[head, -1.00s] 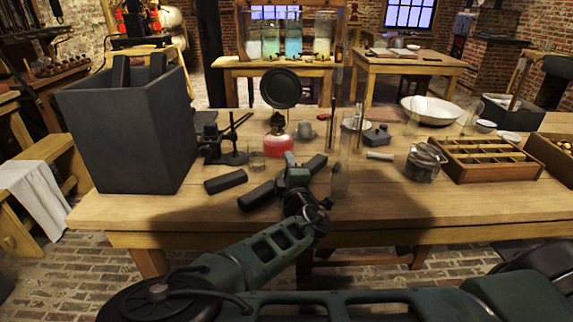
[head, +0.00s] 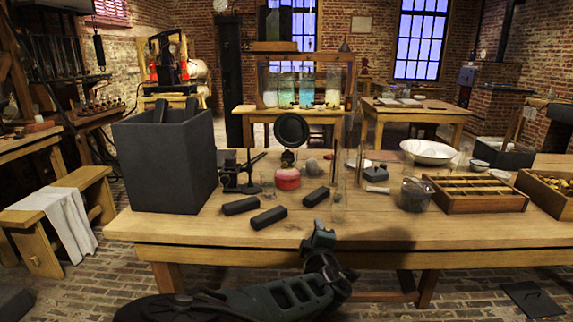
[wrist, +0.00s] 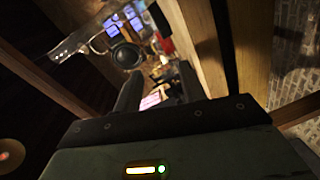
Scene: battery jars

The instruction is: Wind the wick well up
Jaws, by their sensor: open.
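The lamp with the red base (head: 287,179) stands on the wooden table, left of centre. Its dark burner (head: 288,158) is above the red part. A dark round disc (head: 291,128) shows just above and behind it. The wick and any winding knob are too small to make out. My gripper (head: 320,236) is at the table's front edge in the head view, well short of the lamp and slightly right of it. In the wrist view my gripper (wrist: 160,84) shows two dark fingers apart, with nothing clearly held between them.
Black blocks (head: 268,217) lie in front of the lamp. A black stand (head: 240,175) is to its left and a tall glass tube (head: 338,200) to its right. A large grey box (head: 166,165) fills the table's left end. A glass jar (head: 413,194) and divided wooden tray (head: 474,194) stand right.

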